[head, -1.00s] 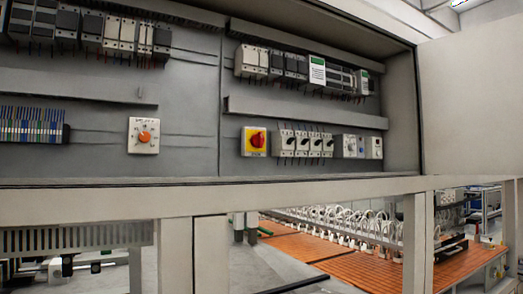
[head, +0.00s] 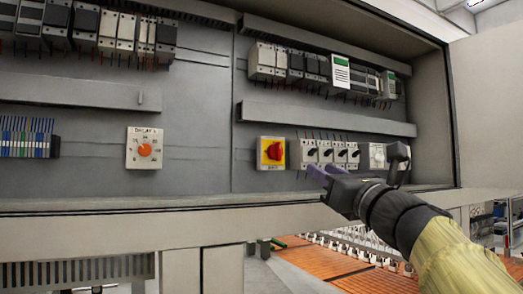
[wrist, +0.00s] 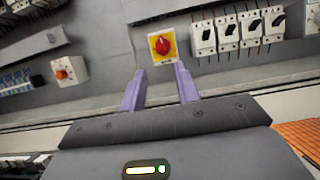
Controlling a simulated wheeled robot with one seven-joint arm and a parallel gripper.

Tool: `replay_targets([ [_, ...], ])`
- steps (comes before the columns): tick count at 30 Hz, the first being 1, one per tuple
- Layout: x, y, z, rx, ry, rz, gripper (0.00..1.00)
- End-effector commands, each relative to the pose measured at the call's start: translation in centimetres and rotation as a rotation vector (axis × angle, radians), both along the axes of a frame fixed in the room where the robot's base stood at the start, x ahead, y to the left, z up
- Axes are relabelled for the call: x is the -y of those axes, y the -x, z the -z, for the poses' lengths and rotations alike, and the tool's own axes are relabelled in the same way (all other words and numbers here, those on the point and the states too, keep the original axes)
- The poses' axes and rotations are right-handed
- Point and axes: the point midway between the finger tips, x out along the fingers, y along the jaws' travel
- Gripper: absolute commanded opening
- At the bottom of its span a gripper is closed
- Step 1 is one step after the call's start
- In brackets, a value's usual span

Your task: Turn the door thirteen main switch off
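A red rotary knob on a yellow plate (head: 271,153), which looks like the main switch, is mounted on the grey back panel of the cabinet. It also shows in the wrist view (wrist: 163,46), just beyond my fingertips. I cannot make out which way the knob points, and the small label under it is unreadable. My gripper (head: 322,173) is in front of the cabinet, to the lower right of the switch in the head view. Its two purple fingers (wrist: 160,84) are apart with nothing between them, and they do not touch the knob.
A row of white breakers (head: 331,153) sits just right of the switch. An orange dial on a white plate (head: 145,148) is to the left. A grey trunking rail (head: 325,119) runs above. The cabinet's lower frame beam (head: 110,228) crosses below.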

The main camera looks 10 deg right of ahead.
Motion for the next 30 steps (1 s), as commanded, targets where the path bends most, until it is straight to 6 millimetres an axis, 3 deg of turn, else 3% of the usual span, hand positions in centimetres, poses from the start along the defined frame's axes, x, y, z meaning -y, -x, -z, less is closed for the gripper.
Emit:
replay_targets([
  [11, -0.2, -1.0, -0.4, -0.004, 0.001, 0.002, 0.32],
  [30, -3.4, -10.5, -4.7, -0.006, 0.0, -0.001, 0.32],
])
